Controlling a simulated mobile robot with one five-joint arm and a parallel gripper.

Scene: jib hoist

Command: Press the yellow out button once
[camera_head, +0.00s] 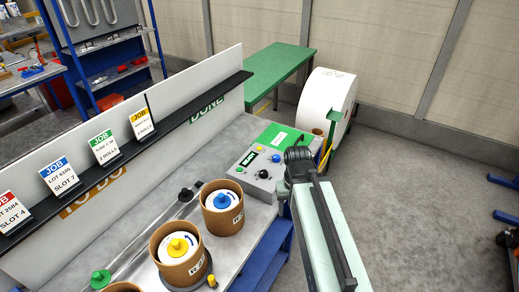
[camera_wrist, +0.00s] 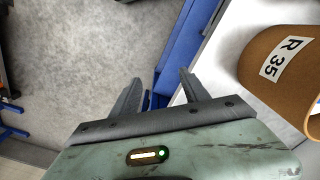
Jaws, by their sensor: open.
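A grey control box (camera_head: 254,181) stands at the far right end of the bench. My arm reaches up on the right of the box in the head view. In the wrist view my gripper (camera_wrist: 158,92) is open and empty, its fingers over the bench's blue side and the floor. The yellow button is not visible in the wrist view.
A brown drum marked R 35 (camera_wrist: 285,75) is right of my gripper in the wrist view. Another drum with a yellow centre (camera_head: 178,258) stands on the bench (camera_head: 135,250). A large white roll (camera_head: 326,95) stands behind the box.

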